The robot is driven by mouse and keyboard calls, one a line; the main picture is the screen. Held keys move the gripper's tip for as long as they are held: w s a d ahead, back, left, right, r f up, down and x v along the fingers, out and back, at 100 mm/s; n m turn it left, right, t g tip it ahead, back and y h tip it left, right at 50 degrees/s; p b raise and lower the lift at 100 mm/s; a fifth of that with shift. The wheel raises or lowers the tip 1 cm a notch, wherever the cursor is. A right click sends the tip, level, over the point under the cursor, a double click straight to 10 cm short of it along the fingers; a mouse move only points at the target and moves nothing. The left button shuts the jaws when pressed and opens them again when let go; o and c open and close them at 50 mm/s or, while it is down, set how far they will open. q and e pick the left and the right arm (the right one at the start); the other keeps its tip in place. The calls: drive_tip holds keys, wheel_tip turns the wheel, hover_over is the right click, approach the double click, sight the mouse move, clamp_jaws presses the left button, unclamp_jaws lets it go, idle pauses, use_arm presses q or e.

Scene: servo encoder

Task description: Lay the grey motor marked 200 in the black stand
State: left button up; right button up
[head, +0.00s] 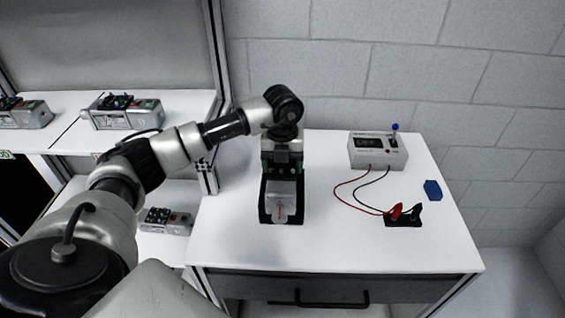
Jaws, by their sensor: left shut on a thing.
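My left gripper (283,165) reaches down over the left part of the white table and is shut on the grey motor (281,207). The motor's grey front part, with a small red mark, faces me; I cannot read a number on it. The black stand (264,214) shows around and beneath the motor on the table. The motor appears to be in or just above the stand; I cannot tell whether it rests there. The gripper hides the motor's rear part. My right gripper is out of view.
A grey meter box (377,153) with a blue-knobbed lever stands at the back right. Red and black leads run to clips on a small black block (404,218). A blue piece (433,190) lies at the right. More motors (127,111) sit on left shelves.

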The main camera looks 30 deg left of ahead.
use_arm(q)
drive_tip(key=shift+f+b, duration=0.8)
drive_tip(key=shift+f, duration=0.3)
idle(0.3)
drive_tip(key=o, duration=1.3)
drive_tip(key=shift+c, duration=0.2)
drive_tip(key=shift+s+f, duration=0.1)
drive_tip(key=shift+s, duration=0.05)
drive_tip(key=shift+r, duration=0.25)
wheel_tip(320, 180, up, 11)
drive_tip(key=shift+d+f+b, duration=0.1)
drive_tip(key=shift+f+b, duration=0.05)
drive_tip(key=shift+b, duration=1)
drive_tip(key=shift+f, duration=0.1)
